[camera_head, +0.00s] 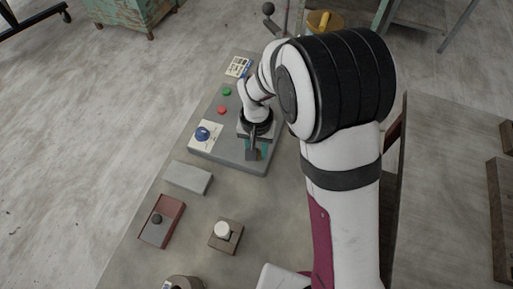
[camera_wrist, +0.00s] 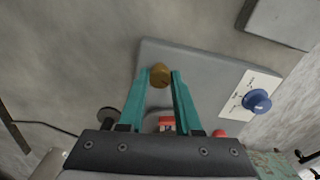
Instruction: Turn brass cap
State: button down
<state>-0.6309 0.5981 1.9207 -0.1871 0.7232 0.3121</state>
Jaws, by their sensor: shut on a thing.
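The brass cap (camera_wrist: 160,75) shows in the wrist view as a small round golden-brown knob near the edge of a grey panel (camera_wrist: 205,70). My gripper's teal fingers (camera_wrist: 160,78) are shut on it, one tip at each side. In the head view my gripper (camera_head: 256,150) is over the right front part of the same grey panel (camera_head: 222,155). The cap is hidden there behind my gripper.
A blue knob (camera_head: 203,133) on a white plate, a red button (camera_head: 222,110) and a green button (camera_head: 227,91) are on the panel. In front are a grey block (camera_head: 188,177), a reddish box (camera_head: 152,235) and a white-knobbed block (camera_head: 223,231).

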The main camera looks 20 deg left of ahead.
jog(key=shift+m, duration=1.1)
jog(key=c, duration=0.6)
grip_release()
notch_tip(320, 180, up, 16)
jog(key=shift+f, duration=0.1)
